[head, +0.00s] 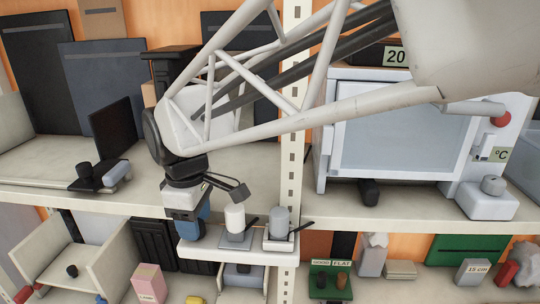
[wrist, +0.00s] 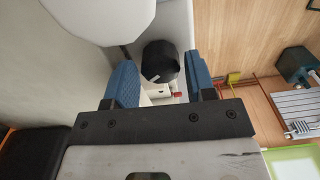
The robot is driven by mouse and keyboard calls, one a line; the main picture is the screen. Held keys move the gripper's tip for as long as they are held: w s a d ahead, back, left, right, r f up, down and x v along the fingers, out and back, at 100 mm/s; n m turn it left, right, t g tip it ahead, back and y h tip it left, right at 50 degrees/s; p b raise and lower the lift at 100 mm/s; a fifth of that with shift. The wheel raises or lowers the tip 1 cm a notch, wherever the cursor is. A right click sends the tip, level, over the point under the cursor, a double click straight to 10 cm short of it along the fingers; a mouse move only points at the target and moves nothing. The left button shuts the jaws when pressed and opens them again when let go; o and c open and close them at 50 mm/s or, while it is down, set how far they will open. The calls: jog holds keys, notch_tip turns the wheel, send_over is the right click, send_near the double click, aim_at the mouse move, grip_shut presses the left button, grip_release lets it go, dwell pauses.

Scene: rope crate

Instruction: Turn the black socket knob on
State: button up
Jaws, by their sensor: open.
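The black socket knob (wrist: 160,60) shows in the wrist view as a dark round knob with a small pale mark on its near edge. A white base with a small red part (wrist: 177,94) lies beside it. My gripper (wrist: 158,68) is open, with one blue finger on each side of the knob in the picture. I cannot tell whether either finger touches it. In the head view my gripper (head: 190,230) points down at the left end of a small white shelf (head: 225,254). It hides the knob there.
A white cylinder (head: 235,218) and a grey cylinder (head: 279,221), each on a base with a dark lever, stand just right of my gripper. The upper shelf board (head: 240,170) runs close behind my wrist. A white oven-like box (head: 395,125) stands at the right.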

jog(key=shift+f, duration=0.7)
jog(key=c, duration=0.6)
jog(key=shift+c, duration=0.2)
jog(key=shift+m, duration=0.4)
jog(key=m, duration=1.1)
jog(key=shift+r, duration=0.1)
